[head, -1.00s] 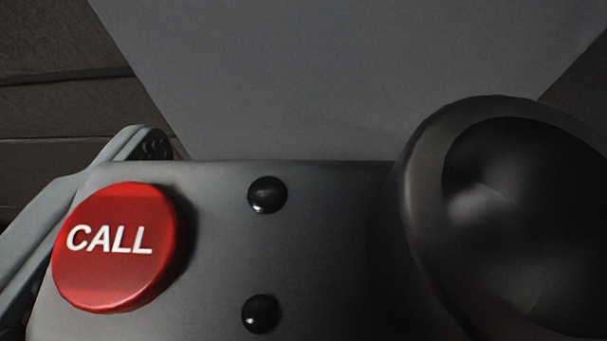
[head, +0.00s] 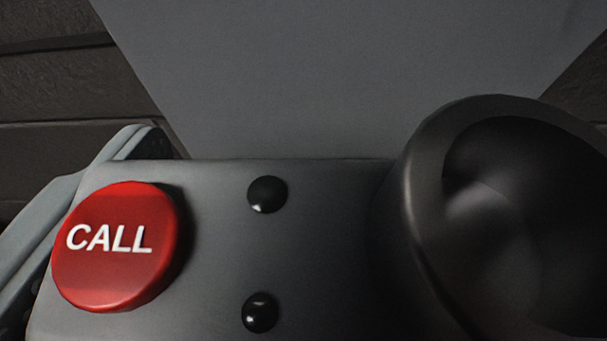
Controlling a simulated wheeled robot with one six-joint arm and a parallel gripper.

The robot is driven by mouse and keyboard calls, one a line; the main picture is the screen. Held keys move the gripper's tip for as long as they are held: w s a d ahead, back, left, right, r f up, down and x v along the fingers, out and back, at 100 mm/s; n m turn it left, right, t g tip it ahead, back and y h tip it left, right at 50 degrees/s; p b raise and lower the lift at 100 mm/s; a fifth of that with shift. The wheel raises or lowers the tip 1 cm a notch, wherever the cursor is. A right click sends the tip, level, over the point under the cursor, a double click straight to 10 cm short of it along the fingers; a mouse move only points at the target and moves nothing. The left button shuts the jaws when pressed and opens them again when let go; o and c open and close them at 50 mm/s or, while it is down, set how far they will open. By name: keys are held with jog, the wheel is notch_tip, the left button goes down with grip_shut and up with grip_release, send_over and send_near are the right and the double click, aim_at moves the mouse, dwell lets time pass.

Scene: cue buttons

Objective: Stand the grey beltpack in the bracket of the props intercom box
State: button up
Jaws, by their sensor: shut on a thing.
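The grey beltpack (head: 222,235) fills the lower part of the head view, very close. Its face carries a red CALL button (head: 118,248) at the left, two small black domes in the middle and a large black knob (head: 420,215) at the right. My gripper (head: 300,160) is shut on the beltpack. One pale grey finger shows along its left side; the other is hidden behind the knob. A flat grey panel spreads upward behind the face and looks like part of the beltpack. I see neither the props intercom box nor its bracket.
A dark brown surface with straight seams, like planks, shows at the upper left (head: 50,80) and in a small patch at the right edge. The beltpack hides most of what lies beyond it.

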jog(key=shift+f, duration=1.45)
jog(key=o, duration=1.1)
jog(key=s+r+t, duration=0.1)
jog(key=s+r, duration=0.3)
jog(key=s, duration=0.7)
jog(key=s+r, duration=0.5)
jog(key=s, duration=0.7)
jog(key=s+r+t, duration=0.1)
jog(key=s+r, duration=0.3)
jog(key=s, duration=0.7)
jog(key=shift+t, duration=0.9)
jog(key=s, duration=1.7)
jog(key=shift+s, duration=0.35)
